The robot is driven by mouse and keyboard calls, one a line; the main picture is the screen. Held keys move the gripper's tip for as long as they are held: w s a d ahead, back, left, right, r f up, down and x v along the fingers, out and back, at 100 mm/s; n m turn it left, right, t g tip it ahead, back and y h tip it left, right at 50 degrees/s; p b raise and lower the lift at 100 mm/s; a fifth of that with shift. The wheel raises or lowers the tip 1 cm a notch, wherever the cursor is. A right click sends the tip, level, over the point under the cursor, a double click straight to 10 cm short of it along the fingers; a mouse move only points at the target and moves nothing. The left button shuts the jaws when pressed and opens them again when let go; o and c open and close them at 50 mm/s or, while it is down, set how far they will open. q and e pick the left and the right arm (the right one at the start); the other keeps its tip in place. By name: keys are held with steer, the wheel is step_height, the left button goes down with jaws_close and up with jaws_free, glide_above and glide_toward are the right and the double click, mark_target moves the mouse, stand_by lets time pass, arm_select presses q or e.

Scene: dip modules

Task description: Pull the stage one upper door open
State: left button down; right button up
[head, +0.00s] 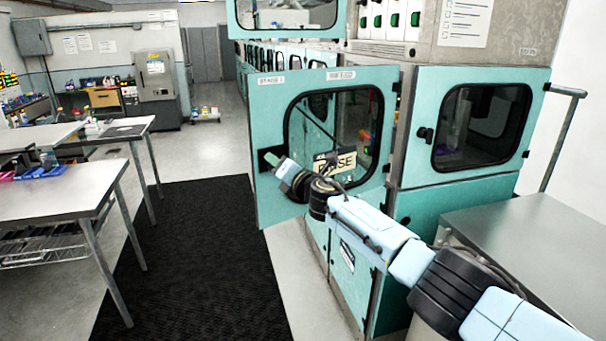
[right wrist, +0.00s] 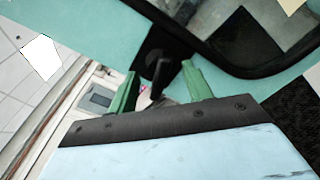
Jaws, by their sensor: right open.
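The stage one upper door (head: 262,110) is a teal panel with a dark-framed window and small labels along its top. It stands swung out from the cabinet, hinged on its right side. My right gripper (head: 276,161) is at the door's left edge, beside the black handle plate. In the right wrist view, my right gripper's green fingers (right wrist: 160,88) are apart. The black door handle (right wrist: 158,64) shows between and just beyond their tips; I cannot tell whether they touch it. My left gripper is in neither view.
A neighbouring closed teal door (head: 468,172) is to the right, above a metal bench (head: 540,230). White tables (head: 60,200) stand at left. The dark floor mat (head: 190,250) is clear. A sign (head: 335,165) shows behind my arm near the door window.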

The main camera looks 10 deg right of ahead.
steer(key=p+v, duration=0.2)
steer(key=v, duration=0.9)
steer(key=shift+p, duration=0.3)
steer(key=shift+s+f, duration=0.1)
steer(key=shift+f, duration=0.1)
